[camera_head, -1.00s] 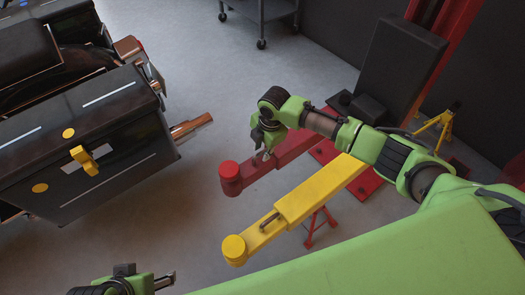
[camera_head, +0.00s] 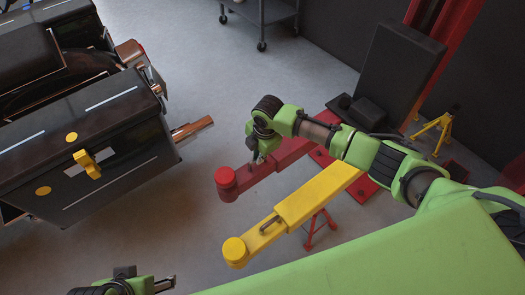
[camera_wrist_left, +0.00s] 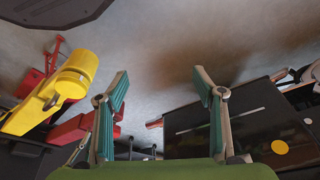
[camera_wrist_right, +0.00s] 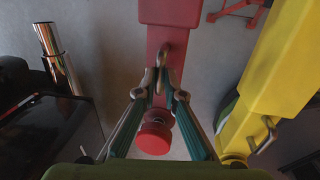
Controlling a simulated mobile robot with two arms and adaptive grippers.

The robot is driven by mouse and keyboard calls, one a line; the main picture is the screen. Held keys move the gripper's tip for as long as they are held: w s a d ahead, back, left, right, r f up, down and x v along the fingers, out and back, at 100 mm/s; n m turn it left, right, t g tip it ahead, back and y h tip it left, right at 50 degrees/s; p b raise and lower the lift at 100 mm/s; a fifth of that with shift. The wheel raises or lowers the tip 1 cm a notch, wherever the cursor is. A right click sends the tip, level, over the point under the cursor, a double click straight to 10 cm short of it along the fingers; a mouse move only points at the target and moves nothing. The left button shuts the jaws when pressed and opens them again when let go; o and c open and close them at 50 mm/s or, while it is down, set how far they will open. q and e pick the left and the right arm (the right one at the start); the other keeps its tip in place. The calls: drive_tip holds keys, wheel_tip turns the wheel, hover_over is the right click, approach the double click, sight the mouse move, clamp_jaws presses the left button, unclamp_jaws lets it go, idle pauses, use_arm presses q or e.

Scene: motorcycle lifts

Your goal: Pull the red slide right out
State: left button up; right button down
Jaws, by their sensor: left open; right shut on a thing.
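The red slide (camera_head: 245,177) ends in a round red pad (camera_head: 226,177) and sticks out of the red lift arm (camera_head: 292,150). In the right wrist view, the pad (camera_wrist_right: 153,138) lies below my fingers and the slide's handle (camera_wrist_right: 163,55) stands at their tips. My right gripper (camera_head: 257,156) is over the slide, shut on this handle; the fingertips (camera_wrist_right: 160,82) come together there. My left gripper (camera_head: 167,283) is low at the left, open and empty, with its fingers spread in the left wrist view (camera_wrist_left: 160,85).
The yellow lift arm (camera_head: 318,192) with its own slide (camera_head: 256,236) and handle runs beside the red one, close to my right arm. A motorcycle with a black case (camera_head: 90,145) and exhaust pipe (camera_head: 192,127) stands at left. Floor between pipe and red pad is clear.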

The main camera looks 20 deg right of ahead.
sight(250, 164)
drive_tip(key=a, duration=0.1)
drive_tip(key=s+a+p, duration=0.1)
drive_tip(key=shift+s+a+r, duration=0.1)
drive_tip(key=shift+a+r, duration=0.05)
drive_tip(key=shift+a, duration=0.25)
drive_tip(key=a+p, duration=0.1)
drive_tip(key=s+a, duration=0.1)
drive_tip(key=a, duration=0.1)
drive_tip(key=a+p, duration=0.1)
drive_tip(key=a, duration=0.1)
drive_tip(key=shift+s+p, duration=0.35)
drive_tip(key=shift+s, duration=0.05)
use_arm(q)
wheel_tip(250, 164, down, 20)
drive_tip(key=s+g+p, duration=0.1)
drive_tip(key=s+p, duration=0.1)
drive_tip(key=shift+p, duration=0.35)
use_arm(e)
drive_tip(key=s+a, duration=0.3)
drive_tip(key=a, duration=0.7)
drive_tip(key=shift+s, duration=0.35)
drive_tip(key=c, duration=2.1)
unclamp_jaws()
drive_tip(key=shift+a, duration=0.1)
drive_tip(key=shift+c, duration=0.2)
use_arm(q)
drive_tip(key=shift+a, duration=0.1)
